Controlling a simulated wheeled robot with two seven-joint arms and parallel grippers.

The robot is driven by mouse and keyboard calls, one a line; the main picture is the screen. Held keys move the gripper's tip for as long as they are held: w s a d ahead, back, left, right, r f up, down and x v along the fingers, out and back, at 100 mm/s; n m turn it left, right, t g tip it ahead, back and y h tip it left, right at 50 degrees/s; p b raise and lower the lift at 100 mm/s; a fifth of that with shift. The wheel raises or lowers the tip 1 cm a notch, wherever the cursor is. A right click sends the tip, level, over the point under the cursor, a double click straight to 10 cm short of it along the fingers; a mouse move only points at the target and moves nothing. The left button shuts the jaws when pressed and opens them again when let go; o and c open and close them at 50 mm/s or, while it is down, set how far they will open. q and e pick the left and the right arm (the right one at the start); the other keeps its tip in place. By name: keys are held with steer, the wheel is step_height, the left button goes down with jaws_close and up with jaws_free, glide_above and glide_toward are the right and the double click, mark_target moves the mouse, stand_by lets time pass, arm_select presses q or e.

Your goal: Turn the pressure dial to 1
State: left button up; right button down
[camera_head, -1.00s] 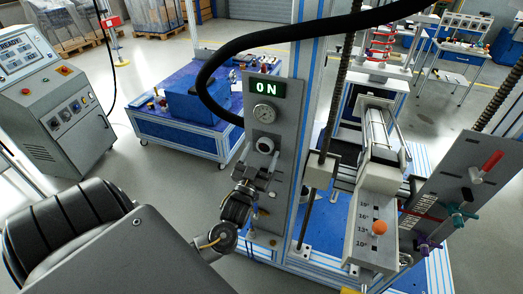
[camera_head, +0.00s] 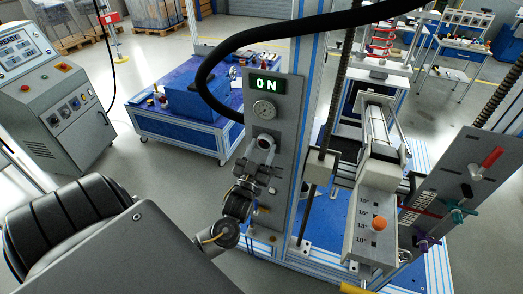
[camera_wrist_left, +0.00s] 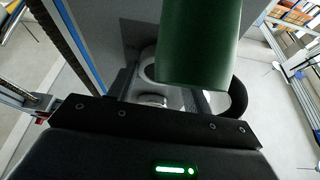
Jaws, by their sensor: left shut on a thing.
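The gauge needle and any dial marks are too small to read. My right gripper is not in view.
A thick black hose (camera_head: 225,55) loops left of the panel. Right of it stand a blue-striped post, a weight box with an orange knob (camera_head: 379,223) and a plate with a red lever (camera_head: 491,158).

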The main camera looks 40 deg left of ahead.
arm_select(q)
steer(key=n+g+y+b, duration=0.1)
steer(key=n+y, duration=0.1)
steer(key=n, duration=0.3)
steer(key=shift+d, duration=0.15)
steer(key=shift+w+d+n+g+y+b, duration=0.1)
steer(key=shift+n+g+y, duration=0.3)
steer(key=shift+n, duration=0.55)
steer(key=shift+s+a+n+g+y+b, duration=0.2)
steer(key=shift+n+y, duration=0.25)
steer(key=shift+n, duration=0.45)
steer(key=shift+w+d+n+g+y+b, duration=0.15)
steer(key=shift+n+g+y, duration=0.3)
steer(key=shift+n, duration=0.5)
steer(key=o, duration=1)
steer(key=shift+d, duration=0.1)
steer(key=b+v, duration=0.3)
steer(key=v, duration=0.7)
steer(key=shift+s+d+f+b, duration=0.1)
steer(key=shift+s+d+b, duration=0.1)
steer(key=shift+s+b, duration=0.15)
steer(key=shift+w, duration=0.1)
